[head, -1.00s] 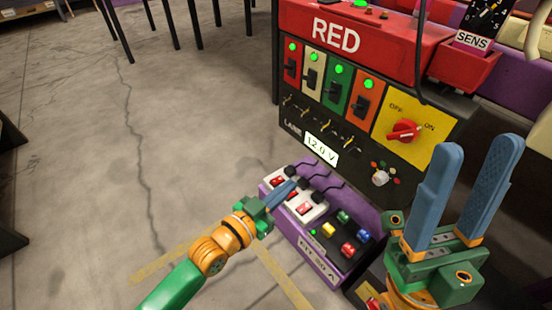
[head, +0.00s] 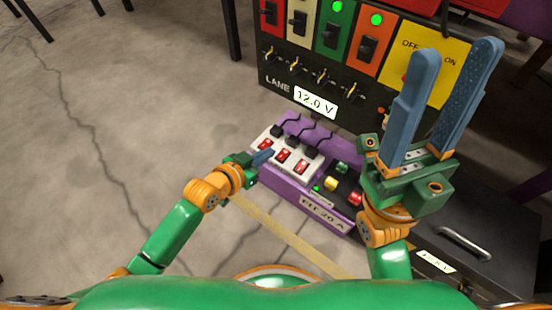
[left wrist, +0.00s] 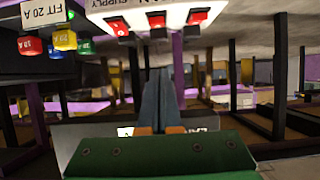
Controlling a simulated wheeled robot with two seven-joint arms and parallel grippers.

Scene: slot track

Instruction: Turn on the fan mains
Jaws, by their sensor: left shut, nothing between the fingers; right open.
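A white switch strip (head: 308,177) with red rocker switches sits on the low purple-edged box (head: 268,177). Black plugs and cables are along its back. In the left wrist view, three red rockers show at the top, with the middle rocker (left wrist: 158,30) above my fingers; lettering there reads in part "AN" and "SUPPLY". My left gripper (head: 267,154) is shut and empty, its tips close to the strip's left front. I cannot tell whether they touch it. The rockers' on or off positions are unclear. My right gripper (head: 455,65) is open and empty, raised in front of the panel.
The black lane panel (head: 275,85) stands behind, with lit green lamps, toggles and a 12.0 V display (head: 316,102). Coloured fuses (head: 331,183) sit right of the strip. A dark drawer box (head: 480,235) is at lower right. Open floor lies left.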

